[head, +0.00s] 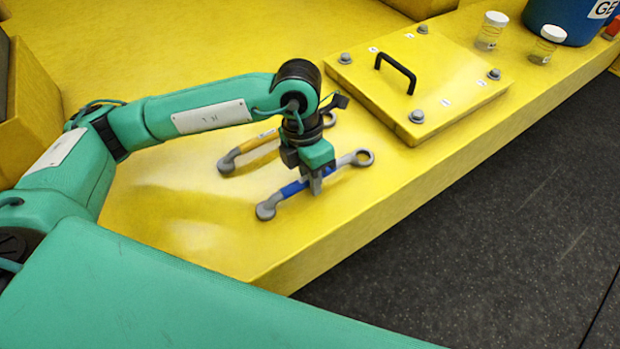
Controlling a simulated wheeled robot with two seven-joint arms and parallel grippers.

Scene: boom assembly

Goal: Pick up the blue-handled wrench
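The blue-handled wrench (292,189) lies on the yellow surface, with a grey open end at lower left and a grey ring end at upper right. My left gripper (316,184) points down over the middle of this wrench, its fingers at the handle and hiding part of it. I cannot tell whether the fingers are closed on the handle or only around it. A yellow-handled wrench (254,144) lies roughly parallel behind it, partly hidden by my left gripper and wrist. My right gripper is not in view.
A yellow hatch plate (450,75) with a black handle (396,72) and corner bolts is at right. Two clear jars (490,32) (545,46) and a blue bucket (560,15) stand farther back. The yellow surface ends at a front edge above a dark floor (480,250).

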